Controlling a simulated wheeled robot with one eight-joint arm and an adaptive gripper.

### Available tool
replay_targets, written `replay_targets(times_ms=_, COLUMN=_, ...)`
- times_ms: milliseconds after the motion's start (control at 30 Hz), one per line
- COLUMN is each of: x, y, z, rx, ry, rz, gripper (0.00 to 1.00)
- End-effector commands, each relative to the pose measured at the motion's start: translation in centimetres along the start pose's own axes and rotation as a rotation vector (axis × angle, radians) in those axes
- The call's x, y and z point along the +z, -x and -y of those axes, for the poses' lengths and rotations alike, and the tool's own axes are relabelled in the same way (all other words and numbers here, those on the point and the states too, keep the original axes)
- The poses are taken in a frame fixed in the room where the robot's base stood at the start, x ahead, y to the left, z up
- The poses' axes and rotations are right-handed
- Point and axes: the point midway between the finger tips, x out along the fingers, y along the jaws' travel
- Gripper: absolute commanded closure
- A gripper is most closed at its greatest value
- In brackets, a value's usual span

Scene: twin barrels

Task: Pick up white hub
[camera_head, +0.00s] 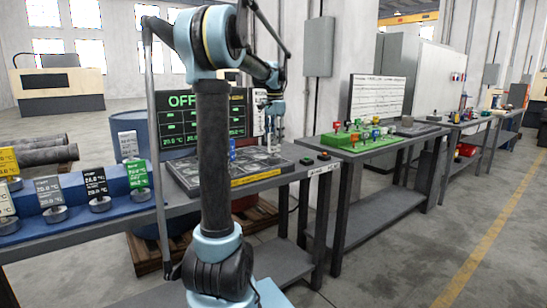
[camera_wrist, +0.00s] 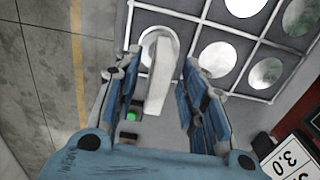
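In the wrist view, a white upright slab on a round base (camera_wrist: 163,75), which looks like the white hub, stands at the near left corner of a gridded tray with round sockets. My gripper (camera_wrist: 163,62) is above it, with one finger on each side and visible gaps to the slab, so it looks open. In the head view, my gripper (camera_head: 277,125) points down over the right part of the dark tray (camera_head: 185,180). A blue piece (camera_head: 232,148) stands on that tray.
Several labelled plates on round bases, including a black one (camera_head: 96,185) and a green one (camera_head: 137,176), stand on a blue rack at left. A screen (camera_head: 190,105) reading "OFF" stands behind the tray. A button box (camera_head: 323,156) sits to its right.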

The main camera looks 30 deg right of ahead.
Motion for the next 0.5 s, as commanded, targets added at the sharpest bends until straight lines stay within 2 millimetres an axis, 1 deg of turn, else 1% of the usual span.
replay_targets(times_ms=100, x=-0.01, y=-0.34, z=-0.01, rx=0.000, ry=0.000, rz=0.000, gripper=0.62)
replay_targets(times_ms=267, x=-0.02, y=-0.32, z=-0.02, rx=0.000, ry=-0.001, rz=0.000, gripper=0.62)
replay_targets(times_ms=367, x=-0.04, y=-0.31, z=-0.03, rx=0.000, ry=-0.001, rz=0.000, gripper=0.82)
replay_targets(times_ms=400, x=-0.05, y=-0.31, z=-0.04, rx=0.000, ry=-0.001, rz=0.000, gripper=0.91)
replay_targets(times_ms=433, x=-0.06, y=-0.31, z=-0.04, rx=0.000, ry=-0.001, rz=0.000, gripper=0.98)
replay_targets(times_ms=467, x=-0.07, y=-0.31, z=-0.05, rx=0.000, ry=-0.001, rz=0.000, gripper=1.00)
replay_targets(times_ms=500, x=-0.08, y=-0.31, z=-0.05, rx=0.000, ry=-0.002, rz=0.000, gripper=1.00)
